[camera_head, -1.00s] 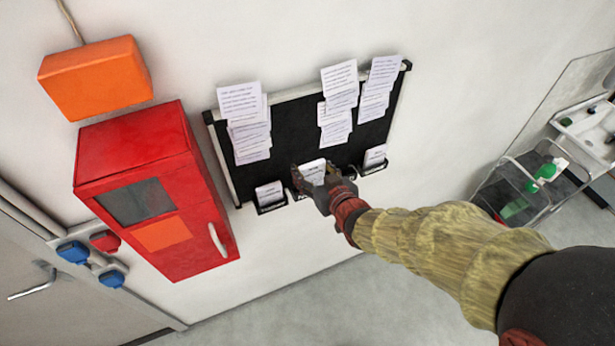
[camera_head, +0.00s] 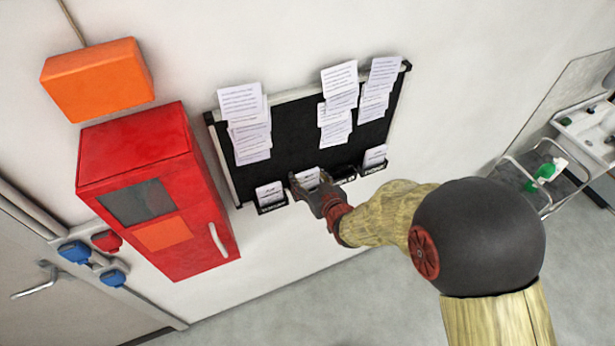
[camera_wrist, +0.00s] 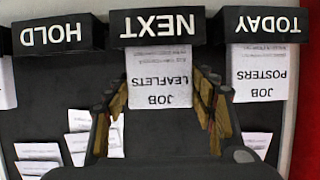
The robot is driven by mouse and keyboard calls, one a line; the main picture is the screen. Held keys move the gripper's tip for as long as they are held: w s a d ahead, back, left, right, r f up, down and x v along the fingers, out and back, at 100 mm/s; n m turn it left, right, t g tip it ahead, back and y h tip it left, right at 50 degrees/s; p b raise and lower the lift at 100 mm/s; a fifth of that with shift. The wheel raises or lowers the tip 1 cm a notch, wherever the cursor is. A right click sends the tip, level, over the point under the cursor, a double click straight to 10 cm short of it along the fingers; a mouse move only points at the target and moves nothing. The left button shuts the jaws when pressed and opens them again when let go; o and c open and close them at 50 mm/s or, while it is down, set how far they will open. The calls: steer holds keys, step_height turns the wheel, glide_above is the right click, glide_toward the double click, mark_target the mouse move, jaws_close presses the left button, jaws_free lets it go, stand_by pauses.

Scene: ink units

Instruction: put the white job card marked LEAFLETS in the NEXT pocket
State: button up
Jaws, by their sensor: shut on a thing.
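The white LEAFLETS job card (camera_wrist: 158,122) is upside down in the wrist view, between the two fingers of my gripper (camera_wrist: 161,82). The gripper is shut on the card at its side edges. The card's printed lower end meets the NEXT pocket (camera_wrist: 158,28) and appears to pass behind its front; the depth is hidden. In the head view the card (camera_head: 307,177) shows above my gripper (camera_head: 312,190), which hides most of the NEXT pocket.
The TODAY pocket (camera_wrist: 258,25) beside it holds a POSTERS card (camera_wrist: 260,82). The HOLD pocket (camera_wrist: 52,35) shows no card. Paper sheets (camera_head: 240,102) hang on the black board (camera_head: 290,130) above. A red cabinet (camera_head: 150,190) stands out from the wall to the left.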

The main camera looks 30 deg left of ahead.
steer(key=shift+f, duration=0.2)
steer(key=o, duration=1.2)
steer(key=shift+c, duration=0.2)
steer(key=shift+r, duration=0.1)
steer(key=shift+r, duration=0.15)
steer(key=shift+s+d+r, duration=0.15)
steer(key=shift+s+d, duration=0.05)
steer(key=shift+d, duration=0.05)
steer(key=v, duration=1.1)
